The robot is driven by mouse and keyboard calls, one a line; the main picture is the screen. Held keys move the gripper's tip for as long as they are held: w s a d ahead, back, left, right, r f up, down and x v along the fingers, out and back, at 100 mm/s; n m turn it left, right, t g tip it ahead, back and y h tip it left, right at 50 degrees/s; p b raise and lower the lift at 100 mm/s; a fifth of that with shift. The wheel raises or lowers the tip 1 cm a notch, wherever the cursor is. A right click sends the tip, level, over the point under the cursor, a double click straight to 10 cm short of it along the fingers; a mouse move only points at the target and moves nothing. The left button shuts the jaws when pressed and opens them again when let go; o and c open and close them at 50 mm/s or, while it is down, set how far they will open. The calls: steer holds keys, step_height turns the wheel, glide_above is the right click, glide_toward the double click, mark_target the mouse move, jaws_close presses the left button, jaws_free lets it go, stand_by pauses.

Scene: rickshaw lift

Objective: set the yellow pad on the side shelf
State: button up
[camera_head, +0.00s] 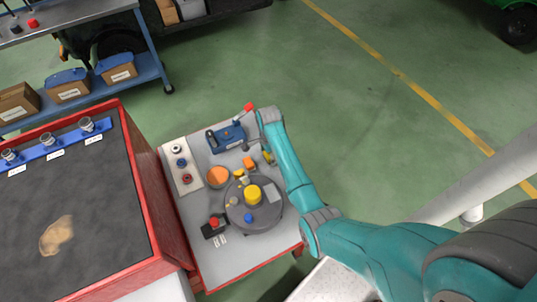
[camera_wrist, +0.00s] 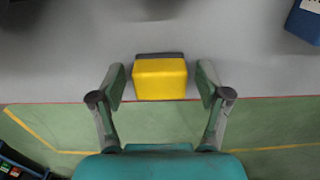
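The yellow pad (camera_wrist: 160,78) is a block with a dark strip along its far side. In the wrist view it sits at the edge of a grey surface, centred between my fingers. My gripper (camera_wrist: 161,88) is open, one finger on each side of the pad, with visible gaps and no contact seen. In the head view a small yellow piece (camera_head: 268,157), likely the same pad, shows beside my forearm near the right edge of the grey side shelf (camera_head: 215,272). My gripper's fingers are mostly hidden behind my arm there.
A round grey turntable (camera_head: 237,215) carries a yellow cylinder (camera_head: 253,193) and a blue piece (camera_head: 248,218). An orange bowl (camera_head: 218,177), a blue device (camera_head: 226,136) and a red button box (camera_head: 213,226) stand around it. A red-framed workbench (camera_head: 100,215) adjoins on the left.

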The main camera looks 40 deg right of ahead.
step_height(320, 180, up, 12)
steer(key=shift+r, duration=0.15)
stand_by(0.6)
steer(key=shift+s, duration=0.1)
stand_by(0.5)
